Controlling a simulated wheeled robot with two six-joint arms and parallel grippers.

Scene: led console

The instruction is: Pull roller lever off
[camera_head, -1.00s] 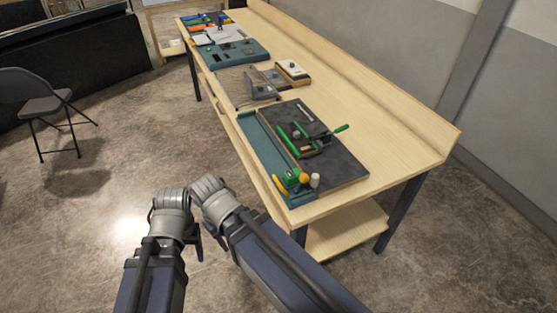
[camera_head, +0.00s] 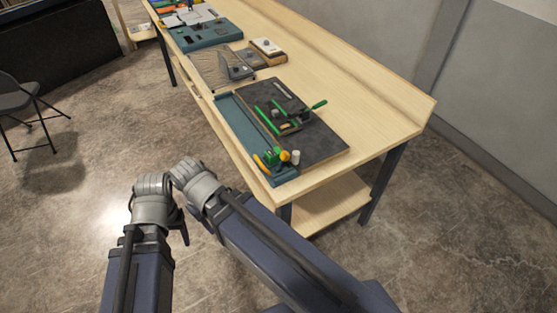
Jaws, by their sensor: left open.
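A device with green bars and a green-handled lever (camera_head: 319,105) sits on a dark board on the workbench. The lever's handle tilts up toward the right. A smaller green and yellow part (camera_head: 272,158) sits at the board's near left corner. I cannot tell at this size which part is the roller lever. My left gripper (camera_head: 178,222) is low in front of the bench, open and apart from everything on it; its fingers show only partly. My right arm's grey wrist (camera_head: 197,183) is beside it, and its fingers are hidden or too unclear to read.
The long wooden workbench (camera_head: 360,118) has a raised back edge and a lower shelf. Farther along it are a grey angled box (camera_head: 236,68), a small white-topped block (camera_head: 266,46) and a teal panel (camera_head: 207,36). A folding chair (camera_head: 18,105) stands left. The floor before the bench is clear.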

